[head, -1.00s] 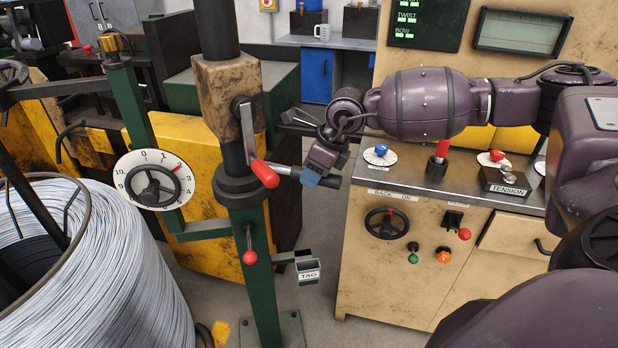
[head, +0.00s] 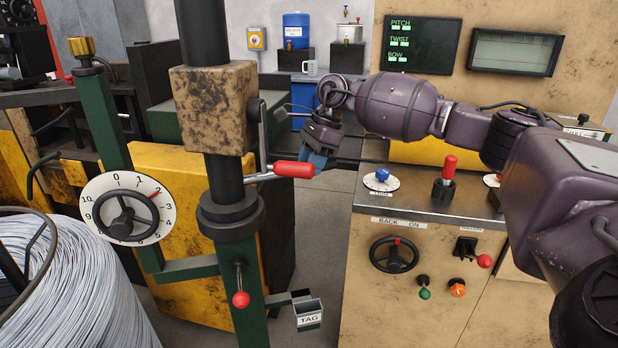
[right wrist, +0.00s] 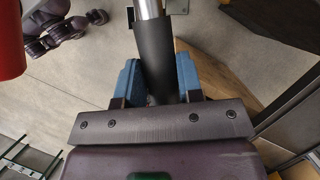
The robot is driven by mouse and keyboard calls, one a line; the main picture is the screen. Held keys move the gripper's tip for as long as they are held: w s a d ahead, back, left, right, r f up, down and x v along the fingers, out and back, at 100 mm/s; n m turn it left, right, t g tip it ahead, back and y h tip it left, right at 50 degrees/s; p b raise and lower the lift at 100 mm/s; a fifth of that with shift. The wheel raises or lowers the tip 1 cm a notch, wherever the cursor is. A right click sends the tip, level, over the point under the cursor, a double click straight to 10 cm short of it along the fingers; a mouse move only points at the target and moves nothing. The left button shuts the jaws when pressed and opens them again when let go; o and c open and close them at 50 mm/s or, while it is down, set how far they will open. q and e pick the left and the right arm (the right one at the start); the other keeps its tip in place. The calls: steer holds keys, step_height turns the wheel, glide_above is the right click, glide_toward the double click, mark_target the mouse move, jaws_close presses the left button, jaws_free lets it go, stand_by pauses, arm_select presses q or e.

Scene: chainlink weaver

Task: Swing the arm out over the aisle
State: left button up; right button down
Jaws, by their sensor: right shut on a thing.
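A metal arm (head: 262,177) with a dark grip sticks out to the right from the dark post (head: 230,222). My right gripper (head: 318,150) is at its outer end, just beyond a red-handled crank (head: 293,169). In the right wrist view, my right gripper (right wrist: 158,78) has its blue pads on both sides of the dark grip (right wrist: 152,55) and is shut on it. The bare metal bar (right wrist: 150,8) runs on past the fingers. In the head view the red handle hides part of the arm. My left gripper is not in view.
The grey aisle floor (head: 318,205) is open between the post and the tan control cabinet (head: 440,300). A TAG holder (head: 308,314) juts from the post's lower part. A dial (head: 127,208) and wire coil (head: 75,290) stand left.

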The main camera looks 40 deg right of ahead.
steer(key=shift+w+d+r+n+b, duration=0.1)
steer(key=shift+w+n+b, duration=0.25)
steer(key=shift+w, duration=0.15)
steer(key=shift+w+d+r+n+b, duration=0.1)
steer(key=shift+w+n+b, duration=0.2)
steer(key=shift+w, duration=0.2)
steer(key=c, duration=1.1)
jaws_free()
steer(key=shift+c, duration=0.2)
steer(key=o, duration=0.4)
steer(key=shift+w+f, duration=0.15)
steer(key=shift+c, duration=0.2)
